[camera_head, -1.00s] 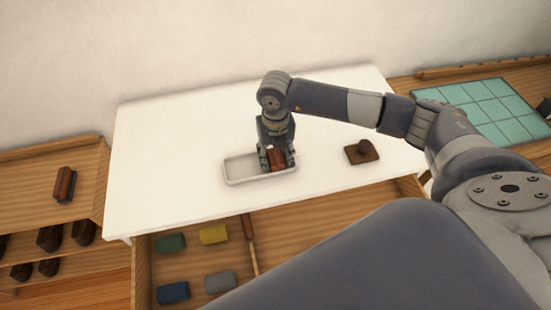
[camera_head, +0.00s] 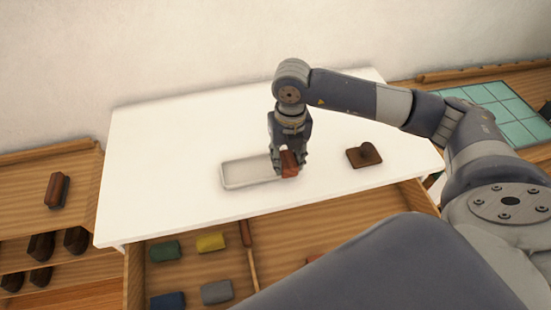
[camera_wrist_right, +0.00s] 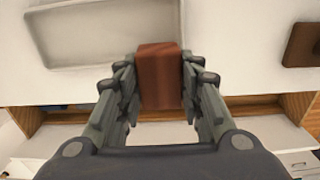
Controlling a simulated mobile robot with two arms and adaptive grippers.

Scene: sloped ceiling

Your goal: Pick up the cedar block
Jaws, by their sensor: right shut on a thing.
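The cedar block, a reddish-brown block (camera_head: 289,162), is held between the fingers of my right gripper (camera_head: 289,158). It also shows in the right wrist view (camera_wrist_right: 160,75), where the fingers of the right gripper (camera_wrist_right: 160,88) close on both its sides. In the head view the block appears at the right end of the white tray (camera_head: 232,186), raised above it. In the wrist view the tray (camera_wrist_right: 50,48) lies beyond the block to the left. My left gripper is not in view.
A brown piece with a knob (camera_head: 358,158) lies on the white table (camera_head: 150,150) to the right. An open drawer (camera_head: 205,270) below the front edge holds green, yellow, blue and grey blocks. A brush-like block (camera_head: 57,190) sits on the left shelf.

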